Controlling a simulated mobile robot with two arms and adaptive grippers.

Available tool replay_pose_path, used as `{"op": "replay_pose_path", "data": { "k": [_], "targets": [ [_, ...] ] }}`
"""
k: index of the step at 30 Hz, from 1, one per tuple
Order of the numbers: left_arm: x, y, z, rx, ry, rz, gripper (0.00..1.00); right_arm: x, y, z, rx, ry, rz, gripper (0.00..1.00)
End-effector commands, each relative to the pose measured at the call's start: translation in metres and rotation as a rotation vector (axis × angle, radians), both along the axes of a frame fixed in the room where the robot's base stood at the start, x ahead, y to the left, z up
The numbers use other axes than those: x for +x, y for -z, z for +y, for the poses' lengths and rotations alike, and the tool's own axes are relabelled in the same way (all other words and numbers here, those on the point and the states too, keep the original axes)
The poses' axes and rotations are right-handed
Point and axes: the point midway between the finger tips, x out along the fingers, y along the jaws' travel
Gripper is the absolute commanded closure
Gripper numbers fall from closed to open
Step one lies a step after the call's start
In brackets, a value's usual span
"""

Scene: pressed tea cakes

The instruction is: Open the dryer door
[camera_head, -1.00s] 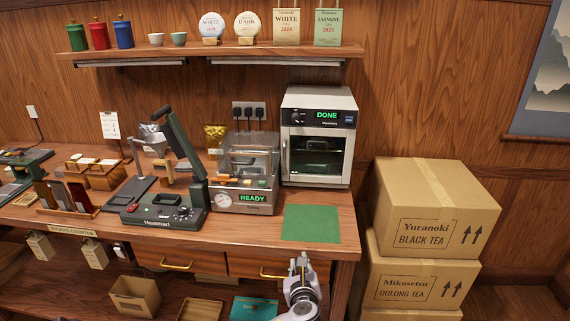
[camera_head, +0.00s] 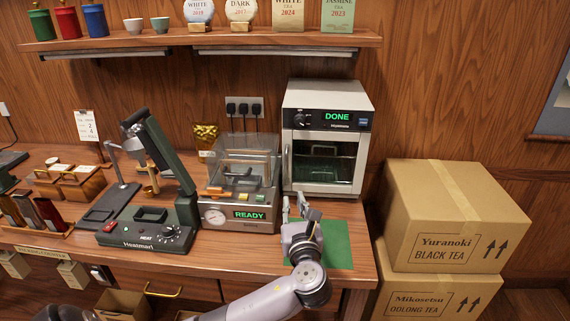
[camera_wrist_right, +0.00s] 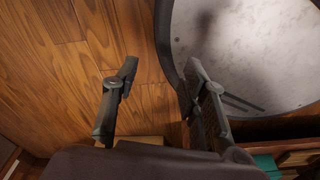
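The dryer (camera_head: 377,130) is a white box at the back right of the counter, with a green DONE on its panel. Its dark glass door (camera_head: 322,162) looks shut, with an upright handle (camera_head: 286,163) along its left edge. My left gripper (camera_head: 294,201) is just in front of and below the dryer, over the green mat, fingers pointing up toward the door's lower left. Its fingers look apart with nothing between them, and I see no contact with the handle. My right gripper (camera_wrist_right: 163,88) is open and empty in the right wrist view; I cannot place it in the head view.
The vacuum machine (camera_head: 240,212) showing READY stands close left of the dryer. The green mat (camera_head: 338,245) lies in front of it. Stacked cartons (camera_head: 455,215) stand at right. A shelf (camera_head: 220,40) hangs above. A round pale tabletop (camera_wrist_right: 250,50) is beside my right gripper.

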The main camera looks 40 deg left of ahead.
Motion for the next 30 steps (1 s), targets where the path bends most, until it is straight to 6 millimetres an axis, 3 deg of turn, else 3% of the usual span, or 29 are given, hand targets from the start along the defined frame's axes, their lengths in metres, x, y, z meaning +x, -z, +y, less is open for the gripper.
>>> {"op": "replay_pose_path", "data": {
  "k": [9, 21, 30],
  "targets": [
    [0.043, -0.002, 0.041, 0.0, -0.004, 0.0, 0.82, -0.033, -0.007, -0.022, -0.029, -0.007, 0.05, 0.6],
    [0.104, 0.0, 0.097, -0.002, -0.003, -0.001, 0.82, -0.01, -0.016, -0.01, -0.012, -0.001, 0.014, 0.6],
    [0.122, 0.002, 0.114, -0.003, -0.001, 0.001, 0.82, -0.012, -0.017, -0.005, -0.007, 0.001, 0.017, 0.6]
  ]
}}
